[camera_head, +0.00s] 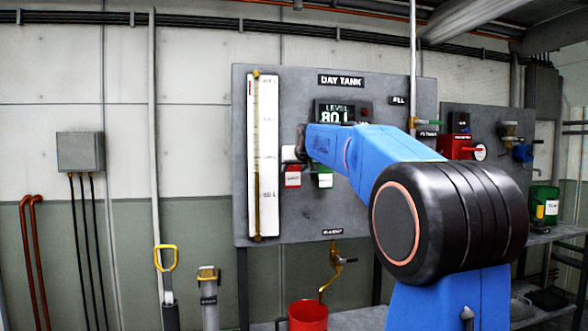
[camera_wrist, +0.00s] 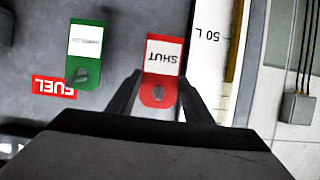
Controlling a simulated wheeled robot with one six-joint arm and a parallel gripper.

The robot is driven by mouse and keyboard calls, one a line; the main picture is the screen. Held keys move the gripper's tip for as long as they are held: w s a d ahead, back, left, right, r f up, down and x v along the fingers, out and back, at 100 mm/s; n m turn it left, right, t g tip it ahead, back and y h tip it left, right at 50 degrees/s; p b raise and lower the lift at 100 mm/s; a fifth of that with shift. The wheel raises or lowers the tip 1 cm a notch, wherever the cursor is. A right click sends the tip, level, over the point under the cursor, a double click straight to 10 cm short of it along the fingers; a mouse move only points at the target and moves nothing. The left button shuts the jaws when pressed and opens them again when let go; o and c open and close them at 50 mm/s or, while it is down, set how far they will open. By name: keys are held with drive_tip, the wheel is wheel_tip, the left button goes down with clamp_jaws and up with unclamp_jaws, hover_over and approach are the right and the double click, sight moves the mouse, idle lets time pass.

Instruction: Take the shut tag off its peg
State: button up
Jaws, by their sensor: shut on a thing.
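The red shut tag (camera_wrist: 163,52) has a white label reading SHUT, upside down in the wrist view. My gripper (camera_wrist: 159,78) is shut on it, one finger at each side edge near its holed end. In the head view the red tag (camera_head: 293,180) shows just below my gripper (camera_head: 296,153), in front of the grey board. I cannot tell whether the peg is still through the tag's hole. A green tag (camera_wrist: 84,52) with a white label hangs beside it; it also shows in the head view (camera_head: 325,181).
The grey day tank board (camera_head: 345,222) carries a tall level gauge (camera_head: 263,150) left of the tags and a level display (camera_head: 335,112) above. A red bucket (camera_head: 308,316) stands below a brass tap (camera_head: 336,262). A red FUEL label (camera_wrist: 54,88) lies beside the green tag.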

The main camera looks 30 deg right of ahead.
drive_tip(key=shift+f+v, duration=0.15)
drive_tip(key=shift+v, duration=0.55)
drive_tip(key=shift+f+v, duration=0.15)
drive_tip(key=shift+v, duration=0.55)
drive_tip(key=shift+s+a, duration=0.25)
drive_tip(key=shift+s, duration=0.55)
drive_tip(key=shift+s+a, duration=0.25)
drive_tip(key=shift+s, duration=0.55)
